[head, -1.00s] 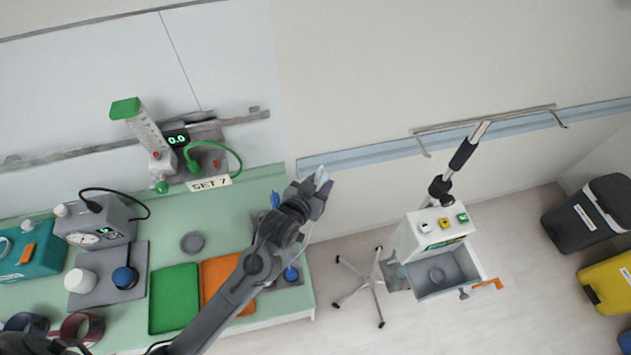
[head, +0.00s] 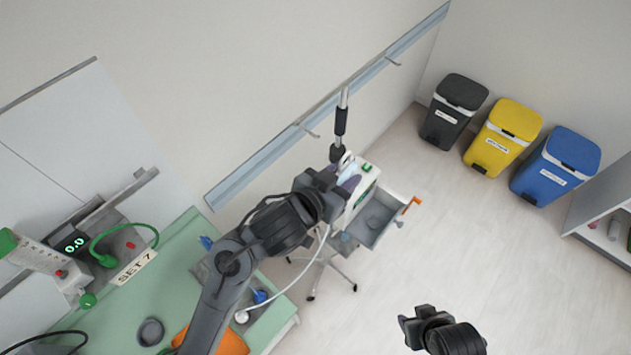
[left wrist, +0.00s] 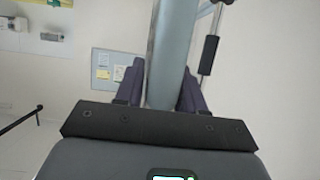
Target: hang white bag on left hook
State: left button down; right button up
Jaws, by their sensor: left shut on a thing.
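My left gripper (head: 347,178) is shut on the white bag (head: 346,161), of which only a small pale part shows past the fingers in the head view. A thin pale tube trails from the gripper down to the table. In the left wrist view the bag (left wrist: 172,50) is a long grey-blue strip, seen nearly edge-on between the dark fingers. The stand's crossbar has a left hook (head: 313,135) and a right hook (head: 396,64); the gripper is below and right of the left hook in the picture, and the bag looks apart from it. My right gripper (head: 418,320) is at lower right; its jaw opening is unclear.
A green table (head: 185,237) with devices is at lower left. Black, yellow and blue bins (head: 556,165) stand along the right wall. Floor between is clear.

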pick_arm(q)
jog(key=shift+s+d+r, duration=0.1)
jog(key=shift+d+r, duration=0.15)
jog(key=shift+r, duration=0.45)
jog(key=shift+s+d+r, duration=0.1)
jog(key=shift+d+r, duration=0.1)
jog(key=shift+r, duration=0.45)
jog(key=w+a+f+p, duration=0.1)
jog(key=w+a+p, duration=0.1)
jog(key=w+a, duration=0.4)
jog(key=shift+a+f, duration=0.35)
jog(key=shift+a, duration=0.25)
jog(key=shift+f, duration=0.1)
dwell(0.4)
jog(key=c, duration=0.6)
grip_release()
jog(key=shift+f+g, duration=0.15)
jog(key=shift+g, duration=0.15)
